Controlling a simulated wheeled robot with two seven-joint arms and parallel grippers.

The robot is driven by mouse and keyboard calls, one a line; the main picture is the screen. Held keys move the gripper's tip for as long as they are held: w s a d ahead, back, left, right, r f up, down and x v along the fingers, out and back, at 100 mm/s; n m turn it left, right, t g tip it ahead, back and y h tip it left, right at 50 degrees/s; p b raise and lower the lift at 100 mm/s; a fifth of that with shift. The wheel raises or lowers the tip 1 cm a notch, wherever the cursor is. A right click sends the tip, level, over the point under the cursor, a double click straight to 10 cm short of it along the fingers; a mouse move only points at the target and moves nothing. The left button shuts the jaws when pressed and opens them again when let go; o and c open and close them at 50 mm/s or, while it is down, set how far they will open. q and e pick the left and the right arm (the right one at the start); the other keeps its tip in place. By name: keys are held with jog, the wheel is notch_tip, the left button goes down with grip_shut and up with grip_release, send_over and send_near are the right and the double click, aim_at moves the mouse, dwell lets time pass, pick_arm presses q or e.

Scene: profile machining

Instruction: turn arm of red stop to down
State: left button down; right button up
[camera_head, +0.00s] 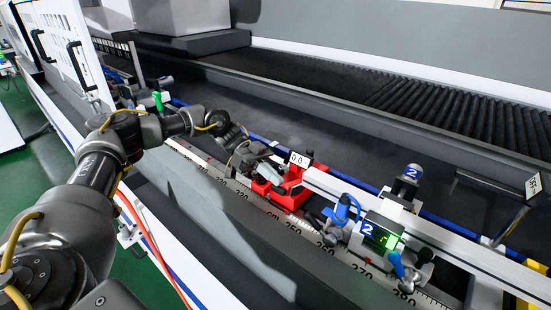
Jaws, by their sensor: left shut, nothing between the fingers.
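The red stop (289,190) sits on the rail with the measuring scale, near the middle of the picture, with a small white label marked with black digits on its top. My left gripper (258,161) reaches in from the left and is at the stop's left side, shut and empty. It overlaps the stop in this view, so I cannot tell whether they touch. The stop's arm is largely hidden or too small to make out, and its angle cannot be told. My right gripper is not in view.
A blue-marked clamp unit (380,233) with a "2" label stands to the right on the same rail. The scale strip (237,191) runs along the rail's front. A dark ribbed bellows cover (440,105) lies behind. A white panel door (68,45) stands at upper left.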

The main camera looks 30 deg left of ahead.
pick_arm(q)
jog(key=shift+s+a+f+m+t+b, duration=0.1)
jog(key=shift+s+f+m+t+b, duration=0.15)
jog(key=shift+f+m, duration=0.25)
jog(key=shift+s+a+f+m+t+b, duration=0.15)
jog(key=shift+s+f+m+b, duration=0.15)
jog(key=shift+f+m, duration=0.2)
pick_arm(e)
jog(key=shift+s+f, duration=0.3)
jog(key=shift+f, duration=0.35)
pick_arm(q)
jog(key=shift+d, duration=0.1)
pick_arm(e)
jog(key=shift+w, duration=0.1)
pick_arm(q)
jog(key=shift+r, duration=0.1)
